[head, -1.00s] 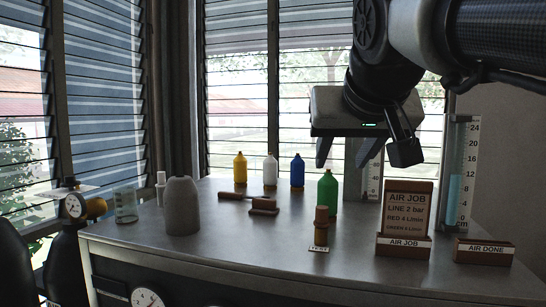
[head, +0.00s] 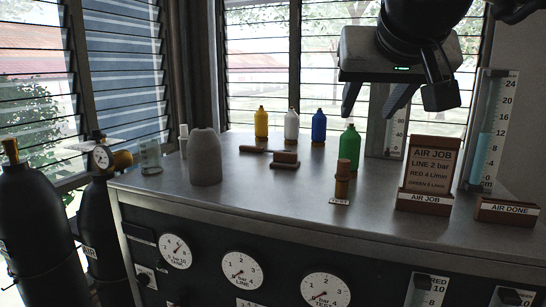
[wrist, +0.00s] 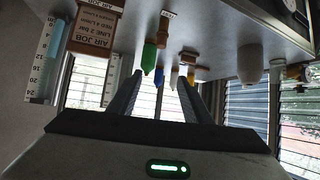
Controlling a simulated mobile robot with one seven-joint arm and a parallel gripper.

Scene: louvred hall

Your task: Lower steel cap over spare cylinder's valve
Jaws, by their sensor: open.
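The steel cap (head: 205,157) is a grey dome standing upright on the left part of the metal bench. It also shows upside down in the wrist view (wrist: 250,62). A black cylinder (head: 38,225) with a bare brass valve (head: 11,150) stands on the floor at far left, partly cut off; it looks like the spare. My gripper (head: 376,100) is open and empty, high above the right half of the bench, well to the right of the cap. Its two fingers (wrist: 157,85) are spread in the wrist view.
A second black cylinder (head: 104,245) carries a gauge regulator (head: 103,158). A glass beaker (head: 150,156) stands left of the cap. Yellow (head: 261,124), white (head: 291,125), blue (head: 319,127) and green (head: 350,146) bottles stand behind. An AIR JOB sign (head: 430,168) is at right.

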